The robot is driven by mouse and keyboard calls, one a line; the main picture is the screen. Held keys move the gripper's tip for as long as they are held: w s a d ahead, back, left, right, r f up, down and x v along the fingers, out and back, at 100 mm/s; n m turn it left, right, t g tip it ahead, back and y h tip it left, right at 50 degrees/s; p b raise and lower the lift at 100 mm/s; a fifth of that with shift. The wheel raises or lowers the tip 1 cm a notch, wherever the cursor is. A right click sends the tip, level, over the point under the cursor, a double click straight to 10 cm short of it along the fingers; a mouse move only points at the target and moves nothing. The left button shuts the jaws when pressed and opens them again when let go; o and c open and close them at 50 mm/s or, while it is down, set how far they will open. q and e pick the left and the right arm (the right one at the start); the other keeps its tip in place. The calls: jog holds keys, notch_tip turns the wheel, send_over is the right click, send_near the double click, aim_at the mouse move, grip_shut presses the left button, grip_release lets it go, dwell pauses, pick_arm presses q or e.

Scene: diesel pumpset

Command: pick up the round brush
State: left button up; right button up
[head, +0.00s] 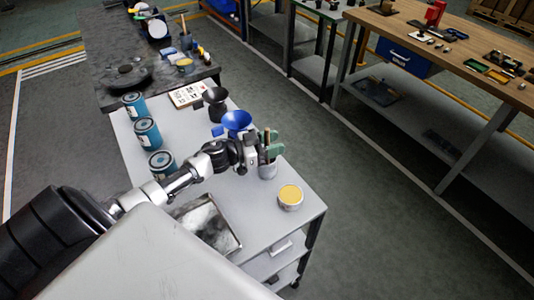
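A grey cup (268,171) stands near the right edge of the white cart top (300,222). Upright brush-like items (272,150) with green parts and a thin brownish handle stand in it. I cannot tell which of them is the round brush. My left gripper (256,154) is right beside these items, at the cup's upper left. It partly hides them and the cup. Its fingers are too small and overlapped to show whether they are open or shut, or whether they touch anything. My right gripper is out of view.
An open tin with yellow contents (290,196) stands right of the cup. A blue funnel (236,120) and a dark funnel (215,97) stand behind my gripper. Several blue cans (147,133) line the left edge. A metal tray (206,224) lies in front.

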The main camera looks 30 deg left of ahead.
pick_arm(q)
grip_shut()
jog(key=shift+r, duration=0.1)
